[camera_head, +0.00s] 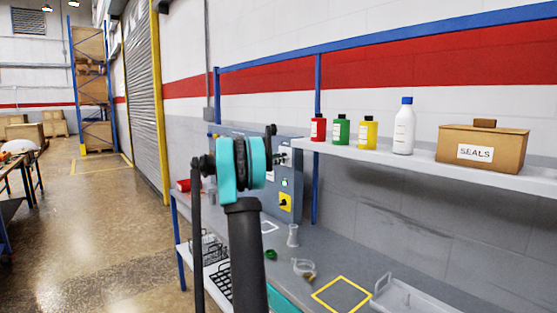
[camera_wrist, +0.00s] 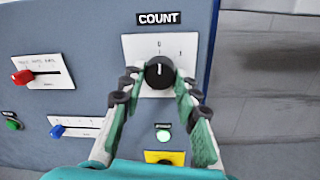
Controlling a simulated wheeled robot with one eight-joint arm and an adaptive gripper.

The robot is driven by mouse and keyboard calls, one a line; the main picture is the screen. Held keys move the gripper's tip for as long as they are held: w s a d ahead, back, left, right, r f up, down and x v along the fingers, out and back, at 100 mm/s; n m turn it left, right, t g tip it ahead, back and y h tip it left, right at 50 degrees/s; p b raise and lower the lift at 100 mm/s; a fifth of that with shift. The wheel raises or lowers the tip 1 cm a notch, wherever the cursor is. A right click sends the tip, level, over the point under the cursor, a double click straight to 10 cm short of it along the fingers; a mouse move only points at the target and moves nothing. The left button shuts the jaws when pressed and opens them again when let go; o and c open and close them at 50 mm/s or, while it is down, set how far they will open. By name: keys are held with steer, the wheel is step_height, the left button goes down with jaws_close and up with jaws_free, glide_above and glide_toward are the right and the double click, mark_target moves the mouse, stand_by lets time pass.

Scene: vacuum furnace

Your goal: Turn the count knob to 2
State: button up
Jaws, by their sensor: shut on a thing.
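The count knob (camera_wrist: 159,75) is a round black knob with a white pointer line. It sits on a white plate (camera_wrist: 133,50) under the COUNT label (camera_wrist: 158,18). The pointer line stands about upright, toward a small mark above the knob that looks like 0. Another mark shows at the upper right, too small to read surely. My gripper (camera_wrist: 157,84) has one finger on each side of the knob and is shut on it. In the head view my arm partly hides the grey-blue panel (camera_head: 285,203), and the knob cannot be made out there.
On the panel are a red slider (camera_wrist: 22,77), a blue slider (camera_wrist: 57,131), a green button (camera_wrist: 13,124), a lit green button (camera_wrist: 163,135) and a yellow plate (camera_wrist: 152,157) below. A shelf (camera_head: 425,166) with bottles and a SEALS box (camera_head: 480,150) stands right.

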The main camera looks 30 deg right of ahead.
steer(key=m, duration=0.9)
steer(key=m+g, duration=0.1)
steer(key=m, duration=0.9)
steer(key=shift+w+f+m+h, duration=0.1)
steer(key=shift+m+h, duration=0.2)
steer(key=shift+h, duration=0.1)
steer(key=shift+m, duration=0.3)
steer(key=o, duration=1.2)
steer(key=shift+c, duration=0.2)
steer(key=a, duration=1.2)
steer(key=shift+s+f, duration=0.3)
steer(key=shift+s, duration=0.1)
